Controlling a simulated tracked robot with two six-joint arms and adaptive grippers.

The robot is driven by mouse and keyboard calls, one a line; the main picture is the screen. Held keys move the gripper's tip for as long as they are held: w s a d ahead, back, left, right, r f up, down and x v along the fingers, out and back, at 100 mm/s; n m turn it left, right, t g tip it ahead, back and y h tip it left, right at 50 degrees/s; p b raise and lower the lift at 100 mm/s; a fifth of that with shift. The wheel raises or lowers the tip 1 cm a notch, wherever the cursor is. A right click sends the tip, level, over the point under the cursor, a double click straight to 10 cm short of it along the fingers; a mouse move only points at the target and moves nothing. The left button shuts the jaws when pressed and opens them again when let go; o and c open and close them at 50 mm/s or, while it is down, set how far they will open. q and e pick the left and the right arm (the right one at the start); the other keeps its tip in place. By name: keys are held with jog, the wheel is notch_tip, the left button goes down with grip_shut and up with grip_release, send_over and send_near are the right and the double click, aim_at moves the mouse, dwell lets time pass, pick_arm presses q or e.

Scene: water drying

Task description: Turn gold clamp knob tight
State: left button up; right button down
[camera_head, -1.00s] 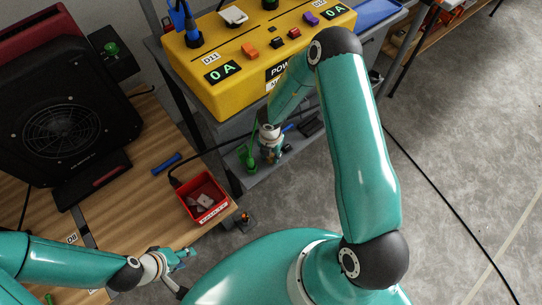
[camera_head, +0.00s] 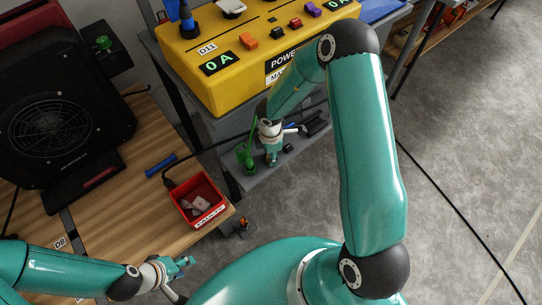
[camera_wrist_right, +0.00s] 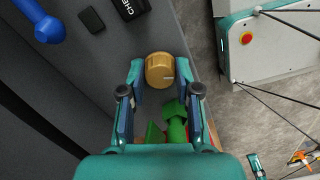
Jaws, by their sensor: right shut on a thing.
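The gold clamp knob (camera_wrist_right: 160,71) sits between the two fingertips of my right gripper (camera_wrist_right: 160,80) in the right wrist view. The fingers are shut on its sides. A green clamp part (camera_wrist_right: 176,125) lies between the fingers, nearer the palm, and is partly hidden. In the head view my right gripper (camera_head: 272,160) points down at the lower grey shelf, beside the green clamp (camera_head: 244,156); the gold knob is not clear there. My left gripper (camera_head: 184,264) is over the front of the wooden bench, with its finger opening too small to judge.
The yellow power box (camera_head: 250,55) stands above the lower shelf (camera_head: 255,178). A red bin (camera_head: 190,218) and a blue bar (camera_head: 160,165) lie on the wooden bench, near the black fan (camera_head: 60,120). A blue object (camera_wrist_right: 52,30) lies on the shelf. Open floor is at right.

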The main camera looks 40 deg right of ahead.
jog(key=shift+w+d+m, duration=0.1)
jog(key=shift+w+m, duration=0.05)
jog(key=shift+m, duration=0.45)
jog(key=shift+r+b, duration=0.1)
jog(key=shift+b, duration=0.2)
jog(key=c, duration=0.9)
grip_release()
jog(key=shift+o, duration=0.5)
notch_tip(320, 180, up, 12)
